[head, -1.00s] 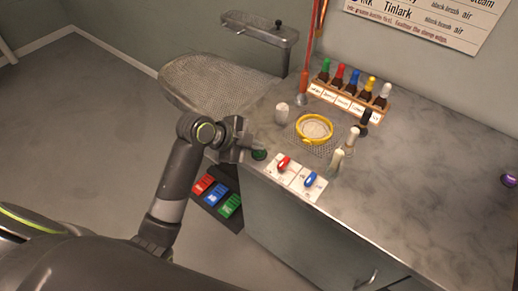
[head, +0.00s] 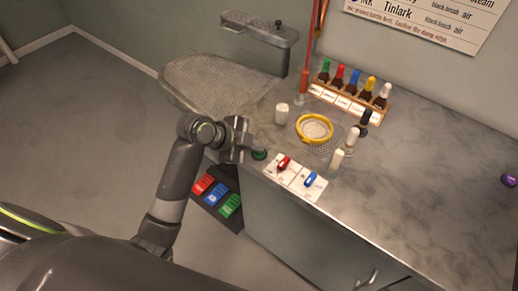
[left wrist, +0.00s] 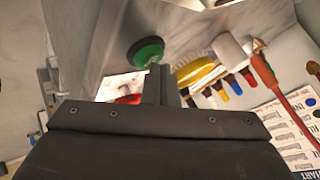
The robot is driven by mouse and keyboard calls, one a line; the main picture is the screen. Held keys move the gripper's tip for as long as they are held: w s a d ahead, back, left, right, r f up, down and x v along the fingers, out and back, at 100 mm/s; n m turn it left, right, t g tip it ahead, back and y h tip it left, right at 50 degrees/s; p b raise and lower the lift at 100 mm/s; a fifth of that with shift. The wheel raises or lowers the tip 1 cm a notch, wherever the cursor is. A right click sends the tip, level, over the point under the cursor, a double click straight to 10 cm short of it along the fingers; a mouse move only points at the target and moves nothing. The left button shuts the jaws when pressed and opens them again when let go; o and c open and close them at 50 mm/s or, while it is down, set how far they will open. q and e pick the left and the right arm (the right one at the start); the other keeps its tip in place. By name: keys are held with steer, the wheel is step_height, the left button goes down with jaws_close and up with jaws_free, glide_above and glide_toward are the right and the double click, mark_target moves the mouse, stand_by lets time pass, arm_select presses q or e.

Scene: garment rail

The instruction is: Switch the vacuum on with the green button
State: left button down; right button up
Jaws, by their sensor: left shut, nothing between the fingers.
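The green button (head: 259,155) is a round dark-green knob at the left front corner of the counter. In the left wrist view the green button (left wrist: 146,52) shows bright green on a dark round base, just beyond the fingertips. My left gripper (head: 250,150) is shut and empty, close beside the button on its left. In the left wrist view the shut fingers (left wrist: 158,70) overlap the button's lower right edge; I cannot tell whether they touch it. My right gripper is not in view.
A red switch (head: 284,163) and a blue switch (head: 310,179) sit on white plates right of the button. A yellow ring (head: 314,128), a white cup (head: 282,113) and a bottle rack (head: 350,104) stand behind. Red, blue and green pedals (head: 216,195) lie below.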

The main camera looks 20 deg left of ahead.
mark_target(255, 153)
arm_select(q)
steer(key=shift+f, duration=0.1)
steer(key=shift+s+f, duration=0.1)
steer(key=shift+f, duration=0.3)
stand_by(0.3)
steer(key=shift+r, duration=0.3)
stand_by(0.3)
step_height(255, 153, up, 6)
steer(key=p, duration=0.6)
steer(key=shift+r, duration=0.2)
steer(key=shift+f, duration=0.1)
